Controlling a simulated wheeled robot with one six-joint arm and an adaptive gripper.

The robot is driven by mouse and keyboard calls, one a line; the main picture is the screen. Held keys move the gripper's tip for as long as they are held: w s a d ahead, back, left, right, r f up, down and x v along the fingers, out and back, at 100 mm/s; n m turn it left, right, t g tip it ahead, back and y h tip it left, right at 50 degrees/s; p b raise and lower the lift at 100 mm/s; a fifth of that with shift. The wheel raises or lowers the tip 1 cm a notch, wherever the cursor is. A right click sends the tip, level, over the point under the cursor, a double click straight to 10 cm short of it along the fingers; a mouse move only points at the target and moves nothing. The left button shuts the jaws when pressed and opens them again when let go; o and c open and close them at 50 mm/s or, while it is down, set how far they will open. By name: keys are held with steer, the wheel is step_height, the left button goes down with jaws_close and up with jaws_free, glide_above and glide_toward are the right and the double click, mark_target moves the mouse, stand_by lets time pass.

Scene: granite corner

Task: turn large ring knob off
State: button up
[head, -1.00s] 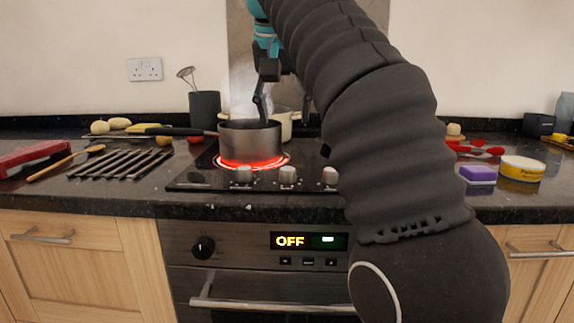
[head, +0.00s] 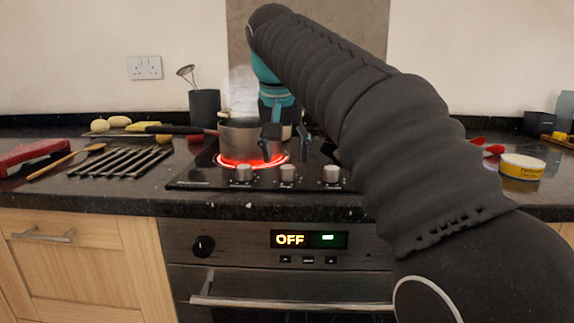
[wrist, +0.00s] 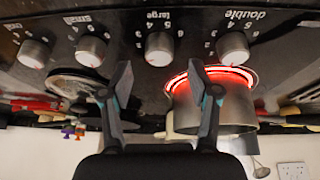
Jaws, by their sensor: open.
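The large ring knob (wrist: 160,48) is a silver dial under the upside-down "large" label in the wrist view. It is the middle visible knob (head: 288,173) in the head view. Its pointer setting is too small to read. My gripper (wrist: 163,85) is open and empty, fingers pointing towards the knob row, with the large knob between their lines but apart from them. In the head view my gripper (head: 287,145) hangs over the hob just behind that knob. A ring (head: 238,164) glows red under a steaming steel pot (head: 240,138).
The "double" knob (wrist: 233,47) and "small" knob (wrist: 90,50) flank the large knob. The hot pot stands close beside my gripper, its long dark handle (head: 180,130) reaching left. My arm hides the hob's right side. An oven display (head: 290,240) below reads OFF.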

mark_target(287, 167)
steer(key=shift+x, duration=1.95)
steer(key=shift+c, duration=0.2)
steer(key=c, duration=1.1)
